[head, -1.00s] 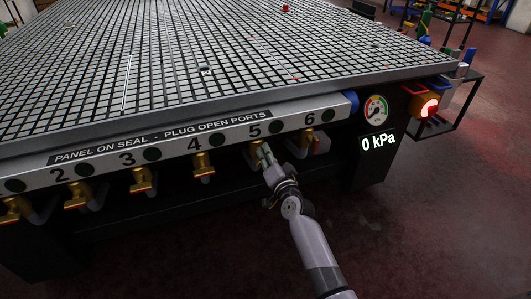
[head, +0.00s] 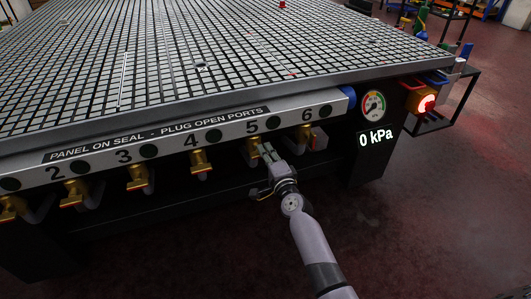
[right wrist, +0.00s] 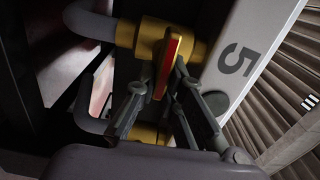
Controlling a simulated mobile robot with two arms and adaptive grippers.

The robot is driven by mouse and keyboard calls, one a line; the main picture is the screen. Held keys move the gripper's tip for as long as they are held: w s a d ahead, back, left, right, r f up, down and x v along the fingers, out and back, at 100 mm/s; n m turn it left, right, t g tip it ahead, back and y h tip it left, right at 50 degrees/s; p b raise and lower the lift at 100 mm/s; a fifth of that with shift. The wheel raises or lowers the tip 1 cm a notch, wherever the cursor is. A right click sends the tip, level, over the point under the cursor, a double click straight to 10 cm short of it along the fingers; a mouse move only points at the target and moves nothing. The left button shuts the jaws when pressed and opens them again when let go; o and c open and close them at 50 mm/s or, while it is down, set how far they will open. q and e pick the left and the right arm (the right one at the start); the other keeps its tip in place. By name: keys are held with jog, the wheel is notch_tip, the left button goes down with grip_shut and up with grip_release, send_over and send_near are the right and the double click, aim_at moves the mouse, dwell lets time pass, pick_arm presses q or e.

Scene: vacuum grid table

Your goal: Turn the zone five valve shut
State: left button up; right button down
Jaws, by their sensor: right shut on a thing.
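The zone five valve (head: 252,147) is a brass fitting under the front rail, below the number 5. Its lever (right wrist: 169,62), red on its face with yellow edges, shows in the right wrist view in front of the brass body (right wrist: 151,38). My right gripper (head: 265,151) reaches up to it from below right. It also shows in the right wrist view (right wrist: 165,84), with its fingers on either side of the lever and shut on it. The gripper partly hides the valve in the head view. My left gripper is not in view.
Valve four (head: 200,161) and valve six (head: 305,137) stand close on either side. The grid table (head: 190,85) lies above. Floor at lower right is clear.

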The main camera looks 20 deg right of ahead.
dwell(0.6)
jog(key=c, duration=1.7)
grip_release()
jog(key=s, duration=1.2)
jog(key=shift+d, duration=0.25)
jog(key=shift+f, duration=0.1)
